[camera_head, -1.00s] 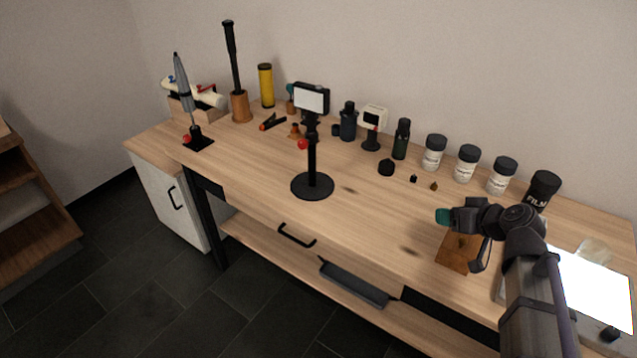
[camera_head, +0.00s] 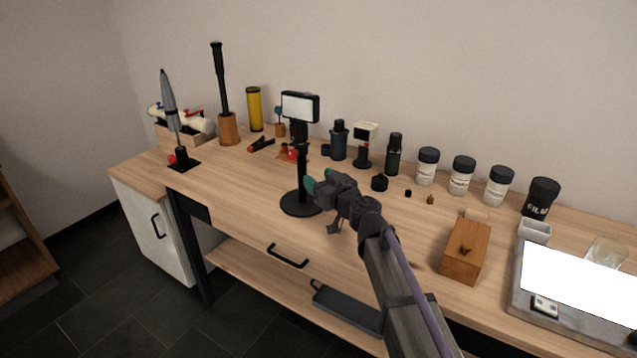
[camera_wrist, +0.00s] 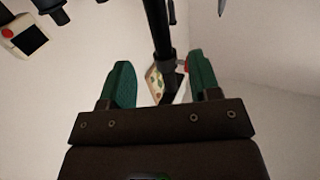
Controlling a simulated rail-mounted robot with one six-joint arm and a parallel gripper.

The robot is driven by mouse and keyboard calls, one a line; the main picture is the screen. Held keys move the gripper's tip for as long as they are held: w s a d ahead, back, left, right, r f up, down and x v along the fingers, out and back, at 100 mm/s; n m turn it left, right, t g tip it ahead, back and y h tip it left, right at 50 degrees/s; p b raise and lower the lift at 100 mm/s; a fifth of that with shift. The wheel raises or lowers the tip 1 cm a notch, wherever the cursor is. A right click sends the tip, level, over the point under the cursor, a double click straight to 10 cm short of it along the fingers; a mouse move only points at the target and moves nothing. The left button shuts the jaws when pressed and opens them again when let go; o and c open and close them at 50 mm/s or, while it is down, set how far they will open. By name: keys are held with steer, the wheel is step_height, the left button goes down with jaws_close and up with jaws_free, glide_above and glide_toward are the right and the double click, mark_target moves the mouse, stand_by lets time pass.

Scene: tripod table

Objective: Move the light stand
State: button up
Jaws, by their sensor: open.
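The light stand has a bright rectangular panel on top, a black pole (camera_head: 301,180) and a round black base on the bench. It stands upright. My gripper (camera_head: 316,182) is open close beside the pole, on its right in the head view, level with its lower part. In the wrist view, the black pole (camera_wrist: 158,30) appears between the two green fingers of my gripper (camera_wrist: 162,80). A gap shows on both sides, and I see no grip on it. I cannot tell how deep the pole sits between the fingers.
Behind the stand are a dark bottle (camera_head: 339,141), a small white-faced device (camera_head: 364,145) and a yellow cylinder (camera_head: 255,109). A wooden box (camera_head: 466,250) and a light pad (camera_head: 575,283) lie to the right. The bench is clear left of the stand's base.

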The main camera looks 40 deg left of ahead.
mark_target(303, 167)
steer(key=x, duration=1.1)
steer(key=shift+f, duration=0.1)
steer(key=shift+d, duration=0.1)
steer(key=shift+c, duration=0.4)
jaws_close()
